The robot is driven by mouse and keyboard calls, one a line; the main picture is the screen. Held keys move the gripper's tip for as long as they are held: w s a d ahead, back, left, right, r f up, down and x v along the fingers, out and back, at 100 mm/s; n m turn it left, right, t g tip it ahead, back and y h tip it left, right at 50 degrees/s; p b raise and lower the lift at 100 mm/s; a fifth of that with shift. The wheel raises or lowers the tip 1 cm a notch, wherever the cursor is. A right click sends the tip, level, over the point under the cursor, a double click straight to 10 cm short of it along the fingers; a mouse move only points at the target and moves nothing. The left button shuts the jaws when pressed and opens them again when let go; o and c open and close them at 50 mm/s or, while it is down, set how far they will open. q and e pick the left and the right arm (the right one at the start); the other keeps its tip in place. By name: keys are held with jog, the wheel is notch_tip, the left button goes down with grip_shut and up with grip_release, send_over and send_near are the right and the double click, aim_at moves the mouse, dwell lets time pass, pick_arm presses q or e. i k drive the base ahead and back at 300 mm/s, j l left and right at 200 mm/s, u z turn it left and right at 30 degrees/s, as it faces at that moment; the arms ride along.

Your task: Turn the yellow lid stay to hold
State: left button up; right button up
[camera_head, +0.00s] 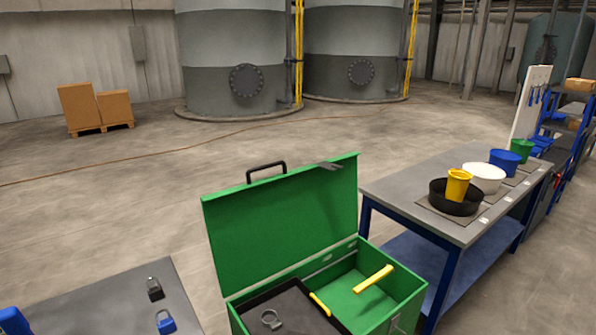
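The green box (411,308) stands open at the bottom centre, with its green lid (283,217) raised and tilted up at the back. A yellow bar (373,279), which looks like the lid stay, lies at a slant at the box's right side, well below the lid's top edge. Whether it touches the lid or the box wall is not clear. A shorter yellow piece (320,304) sits at the right edge of a dark tray (290,294) inside the box. Neither of my grippers shows.
A dark table (100,306) at left holds a black padlock (154,289) and a blue padlock (165,322). A workbench (400,189) with several containers stands close at right. Open floor lies behind the box.

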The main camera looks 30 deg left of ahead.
aim_at(375, 278)
jog(key=i+l, duration=0.35)
jog(key=i, duration=0.15)
jog(key=i+l, duration=0.4)
jog(key=i, duration=0.05)
